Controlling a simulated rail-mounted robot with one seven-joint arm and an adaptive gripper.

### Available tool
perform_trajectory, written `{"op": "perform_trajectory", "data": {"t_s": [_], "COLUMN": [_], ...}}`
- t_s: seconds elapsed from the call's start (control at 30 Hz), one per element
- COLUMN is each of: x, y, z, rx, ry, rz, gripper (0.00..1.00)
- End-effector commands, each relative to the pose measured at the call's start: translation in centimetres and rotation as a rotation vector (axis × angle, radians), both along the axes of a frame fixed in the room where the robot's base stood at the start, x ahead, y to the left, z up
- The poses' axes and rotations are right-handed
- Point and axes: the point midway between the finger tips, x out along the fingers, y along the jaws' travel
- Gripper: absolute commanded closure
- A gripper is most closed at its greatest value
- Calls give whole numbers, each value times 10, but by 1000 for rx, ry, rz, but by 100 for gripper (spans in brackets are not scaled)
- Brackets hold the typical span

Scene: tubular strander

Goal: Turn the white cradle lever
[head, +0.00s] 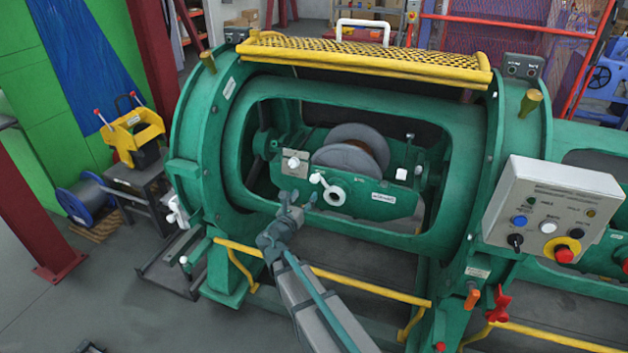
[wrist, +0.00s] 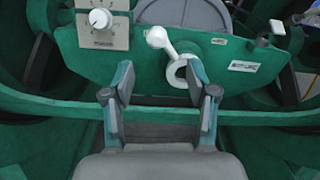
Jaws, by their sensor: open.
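The white cradle lever (head: 321,181) sits on the green cradle inside the machine's window. Its arm slants up and left from a round white hub (head: 335,196) to a ball end. In the wrist view the lever (wrist: 167,48) is just beyond the fingertips, a little right of centre, with its hub at the right finger's tip. My gripper (head: 297,203) is in front of the cradle, below and left of the lever. In the wrist view my gripper (wrist: 162,82) is open, with nothing between its fingers. I cannot tell whether the right finger touches the hub.
A white knob on a plate (head: 294,162) is left of the lever, and a grey reel (head: 350,150) is behind it. The green window rim surrounds the cradle. A yellow rail (head: 370,288) crosses below. A control box (head: 552,214) stands at right.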

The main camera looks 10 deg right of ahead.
Motion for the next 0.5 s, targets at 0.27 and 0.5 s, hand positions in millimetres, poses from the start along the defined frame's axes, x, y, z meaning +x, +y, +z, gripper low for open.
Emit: {"op": "perform_trajectory", "data": {"t_s": [0.27, 0.5], "x": [8, 36], "y": [0, -18], "z": [2, 2], "rx": [-145, -143], "ry": [87, 86], "rz": [22, 20], "gripper": [42, 42]}}
